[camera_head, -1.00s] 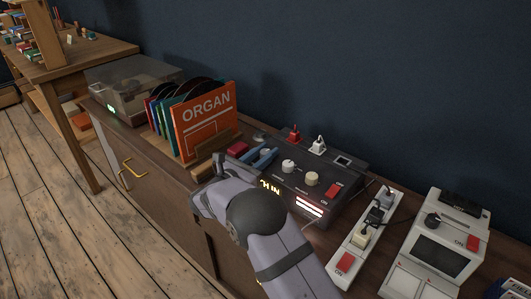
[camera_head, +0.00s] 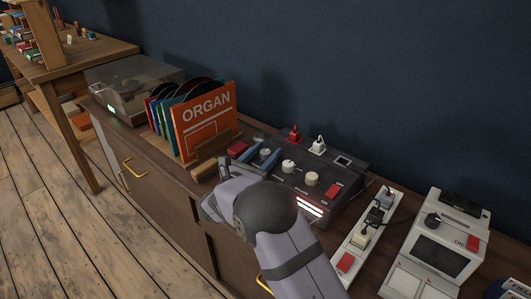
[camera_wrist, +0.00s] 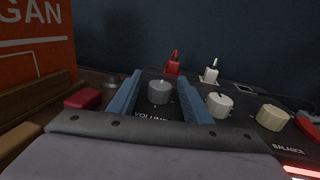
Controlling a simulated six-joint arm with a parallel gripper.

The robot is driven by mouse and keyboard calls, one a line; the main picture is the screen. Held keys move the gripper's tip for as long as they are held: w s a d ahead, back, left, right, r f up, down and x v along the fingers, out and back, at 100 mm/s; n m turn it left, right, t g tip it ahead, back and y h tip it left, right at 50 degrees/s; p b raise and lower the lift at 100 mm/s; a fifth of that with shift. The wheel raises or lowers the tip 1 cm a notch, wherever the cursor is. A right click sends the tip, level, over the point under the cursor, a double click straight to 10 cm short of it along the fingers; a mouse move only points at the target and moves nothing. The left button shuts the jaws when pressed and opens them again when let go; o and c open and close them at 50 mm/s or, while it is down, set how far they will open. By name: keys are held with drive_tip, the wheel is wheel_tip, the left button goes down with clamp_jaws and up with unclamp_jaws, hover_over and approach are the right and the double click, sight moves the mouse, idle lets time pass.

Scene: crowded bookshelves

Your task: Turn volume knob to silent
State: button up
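The grey volume knob (camera_wrist: 159,92) stands on the dark control panel, with the partly hidden label "VOLUME" in front of it in the wrist view. It also shows in the head view (camera_head: 265,153). My gripper (camera_wrist: 160,98) is open, with one blue finger on each side of the knob. A small gap shows between the knob and each finger in the wrist view, so it does not look clamped. In the head view my gripper (camera_head: 258,157) reaches over the panel's left part. The knob's pointer direction is too small to tell.
A white knob (camera_wrist: 220,104) and a cream balance knob (camera_wrist: 272,116) stand to the right. Red (camera_head: 294,134) and white (camera_head: 318,146) plugs stand behind. A red block (camera_head: 237,147) and the orange ORGAN record sleeve (camera_head: 206,122) are to the left.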

sight(262, 155)
drive_tip(key=shift+v, duration=3.7)
